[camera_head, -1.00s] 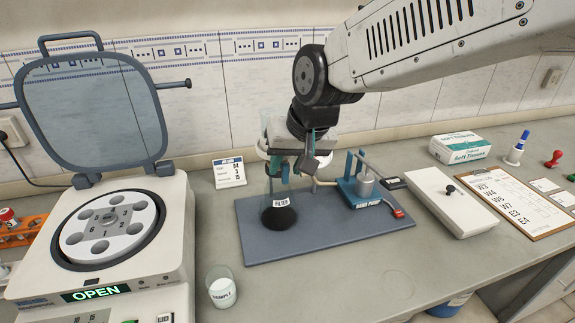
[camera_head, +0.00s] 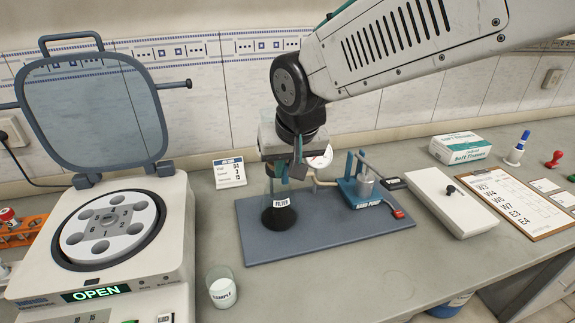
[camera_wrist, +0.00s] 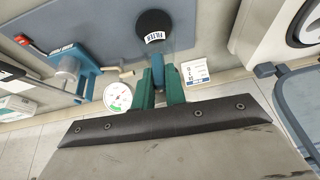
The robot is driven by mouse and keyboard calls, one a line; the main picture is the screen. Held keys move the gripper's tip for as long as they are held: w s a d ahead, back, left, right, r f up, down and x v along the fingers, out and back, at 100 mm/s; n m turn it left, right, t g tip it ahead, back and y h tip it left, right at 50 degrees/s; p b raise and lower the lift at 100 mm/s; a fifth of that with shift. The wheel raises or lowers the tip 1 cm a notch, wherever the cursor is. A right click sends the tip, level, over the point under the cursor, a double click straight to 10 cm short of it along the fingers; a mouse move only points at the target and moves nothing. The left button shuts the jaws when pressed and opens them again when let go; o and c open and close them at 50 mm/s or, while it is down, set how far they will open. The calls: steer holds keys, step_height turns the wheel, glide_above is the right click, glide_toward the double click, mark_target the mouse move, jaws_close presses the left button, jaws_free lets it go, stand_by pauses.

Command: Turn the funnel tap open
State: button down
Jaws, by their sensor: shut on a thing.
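The filter flask (camera_head: 280,213), with dark contents and a "FILTER" label, stands on the blue-grey mat (camera_head: 330,244). Its upper part and the funnel are mostly hidden behind my gripper (camera_head: 286,178) in the head view. In the wrist view my gripper (camera_wrist: 161,80) has its green fingers shut on a small dark blue piece, which looks like the tap handle (camera_wrist: 180,71). The flask's dark bottom also shows there (camera_wrist: 155,24), just beyond the fingertips. I cannot tell the tap's angle.
The hand pump (camera_head: 366,190) stands right of the flask, joined by a hose. A round gauge (camera_head: 321,157) sits close behind my gripper. An open-lidded centrifuge (camera_head: 105,235) is at left, with a sample beaker (camera_head: 221,287) beside it.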

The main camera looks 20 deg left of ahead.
stand_by(0.4)
steer(key=c, duration=1.4)
jaws_free()
steer(key=shift+c, duration=0.2)
steer(key=v, duration=0.7)
steer(key=shift+s+r, duration=0.2)
steer(key=shift+r, duration=0.1)
